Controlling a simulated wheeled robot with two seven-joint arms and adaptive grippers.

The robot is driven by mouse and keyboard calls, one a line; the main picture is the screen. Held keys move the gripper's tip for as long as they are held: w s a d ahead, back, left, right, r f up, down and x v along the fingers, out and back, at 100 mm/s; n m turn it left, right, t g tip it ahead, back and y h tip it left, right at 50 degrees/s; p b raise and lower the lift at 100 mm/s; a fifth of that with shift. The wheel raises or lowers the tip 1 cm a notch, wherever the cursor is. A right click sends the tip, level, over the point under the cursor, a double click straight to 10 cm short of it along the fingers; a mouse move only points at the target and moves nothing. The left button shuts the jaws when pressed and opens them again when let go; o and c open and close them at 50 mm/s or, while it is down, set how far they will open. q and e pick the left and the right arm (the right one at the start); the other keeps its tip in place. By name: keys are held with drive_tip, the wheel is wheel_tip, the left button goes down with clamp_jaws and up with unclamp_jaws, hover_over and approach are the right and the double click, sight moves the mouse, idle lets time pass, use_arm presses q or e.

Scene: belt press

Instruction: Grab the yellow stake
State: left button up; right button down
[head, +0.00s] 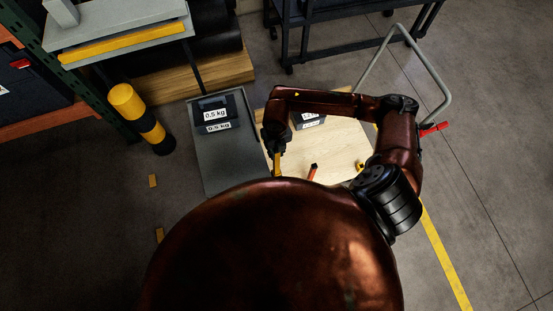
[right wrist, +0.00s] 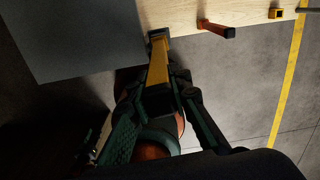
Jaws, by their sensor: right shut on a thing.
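The yellow stake (right wrist: 158,66) is between the fingers of my right gripper (right wrist: 160,98), which is shut on it. In the right wrist view its far end meets a dark square piece at the edge of the wooden board. In the head view the yellow stake (head: 277,163) shows as a short strip below my right gripper (head: 275,148), at the board's left edge. I cannot tell whether its far end is seated in or clear of the dark piece. My left gripper is not in view.
A yellow-black post (head: 140,118) stands further left. Floor at right is mostly clear.

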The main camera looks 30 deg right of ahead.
drive_tip(key=shift+r, duration=0.1)
idle(0.6)
wheel_tip(320, 180, up, 10)
drive_tip(key=shift+f+b, duration=0.1)
drive_tip(key=shift+b, duration=0.35)
